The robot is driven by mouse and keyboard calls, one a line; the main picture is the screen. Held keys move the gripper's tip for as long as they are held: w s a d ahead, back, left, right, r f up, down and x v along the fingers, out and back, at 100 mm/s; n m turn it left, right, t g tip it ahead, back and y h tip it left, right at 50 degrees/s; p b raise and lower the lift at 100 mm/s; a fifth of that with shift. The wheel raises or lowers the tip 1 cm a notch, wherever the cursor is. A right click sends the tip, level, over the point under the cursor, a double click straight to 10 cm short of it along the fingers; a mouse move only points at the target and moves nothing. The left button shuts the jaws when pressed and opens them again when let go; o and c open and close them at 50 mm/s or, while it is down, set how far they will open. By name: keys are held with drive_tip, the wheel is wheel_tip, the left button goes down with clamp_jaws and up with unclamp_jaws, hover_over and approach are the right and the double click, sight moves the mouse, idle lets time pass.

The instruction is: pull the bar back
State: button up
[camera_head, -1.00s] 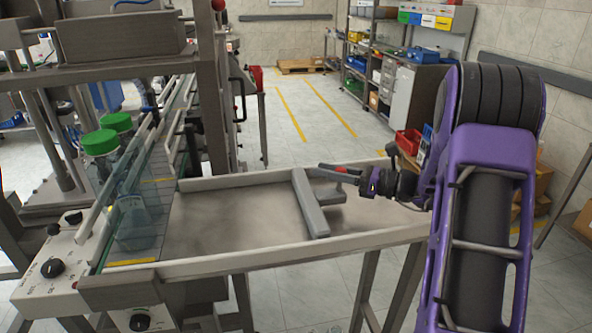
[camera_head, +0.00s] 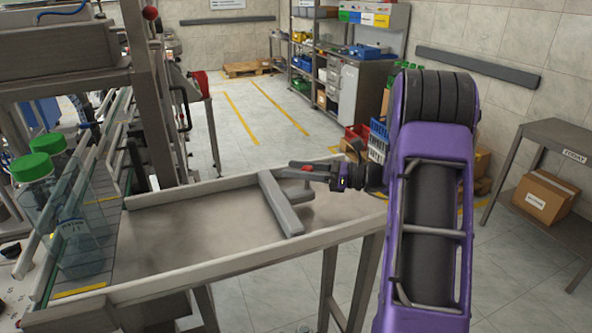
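The bar (camera_head: 279,206) is a grey T-shaped piece lying across the right part of a shallow metal tray table. My gripper (camera_head: 294,168) comes in from the right, just above the bar's far end and stem.
The tray (camera_head: 186,269) has raised rims and is empty left of the bar. A machine frame (camera_head: 149,110) rises behind. A side table (camera_head: 552,132) with a cardboard box (camera_head: 543,196) stands at the right.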

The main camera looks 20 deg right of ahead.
drive_tip(key=shift+a, duration=0.1)
drive_tip(key=v, duration=1.7)
drive_tip(key=shift+d, duration=0.2)
